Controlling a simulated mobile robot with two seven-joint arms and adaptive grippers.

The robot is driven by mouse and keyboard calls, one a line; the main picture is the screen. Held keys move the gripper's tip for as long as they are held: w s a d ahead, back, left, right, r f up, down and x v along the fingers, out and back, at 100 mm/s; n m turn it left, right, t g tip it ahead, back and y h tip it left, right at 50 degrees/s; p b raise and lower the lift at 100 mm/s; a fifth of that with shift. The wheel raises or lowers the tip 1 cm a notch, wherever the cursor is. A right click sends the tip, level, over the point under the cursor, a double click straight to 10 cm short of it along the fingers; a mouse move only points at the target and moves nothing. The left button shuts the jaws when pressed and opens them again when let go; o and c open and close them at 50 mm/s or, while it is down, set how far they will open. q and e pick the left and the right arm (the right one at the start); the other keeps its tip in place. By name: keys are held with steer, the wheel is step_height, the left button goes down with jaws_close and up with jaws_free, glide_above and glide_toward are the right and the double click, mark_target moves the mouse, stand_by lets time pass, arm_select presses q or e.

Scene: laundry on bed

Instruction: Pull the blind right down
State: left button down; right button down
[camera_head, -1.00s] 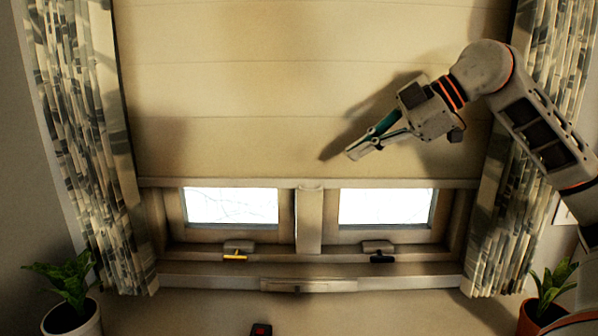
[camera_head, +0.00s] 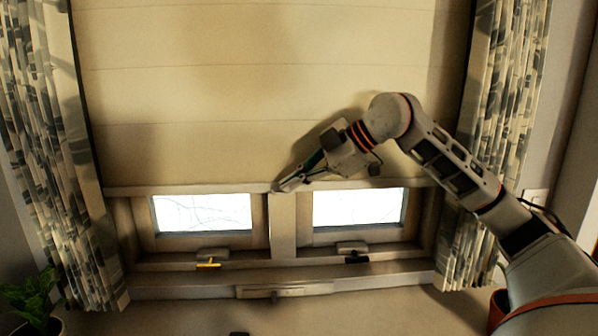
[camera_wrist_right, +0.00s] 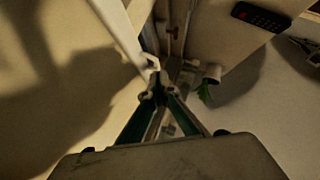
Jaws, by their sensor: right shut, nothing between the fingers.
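The cream blind (camera_head: 260,100) hangs over the upper part of the window in the head view. Its bottom bar (camera_head: 180,189) lies just above two bright panes. My right gripper (camera_head: 281,187) is shut and empty, its fingertips at the middle of the bar. In the wrist view the fingertips (camera_wrist_right: 158,93) sit beside the pale bar (camera_wrist_right: 121,28), close to a small pale tab (camera_wrist_right: 152,64). I cannot tell whether they touch it. My left gripper is not in view.
Patterned curtains hang at the left (camera_head: 45,150) and right (camera_head: 500,130). Below the panes are a yellow handle (camera_head: 208,265), a dark handle (camera_head: 357,259) and the sill (camera_head: 380,291). A plant (camera_head: 32,300) stands at lower left. A dark remote (camera_wrist_right: 261,17) shows in the wrist view.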

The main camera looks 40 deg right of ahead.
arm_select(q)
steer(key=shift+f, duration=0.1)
arm_select(e)
steer(key=shift+w+f, duration=0.25)
steer(key=shift+f, duration=0.2)
steer(key=shift+d, duration=0.1)
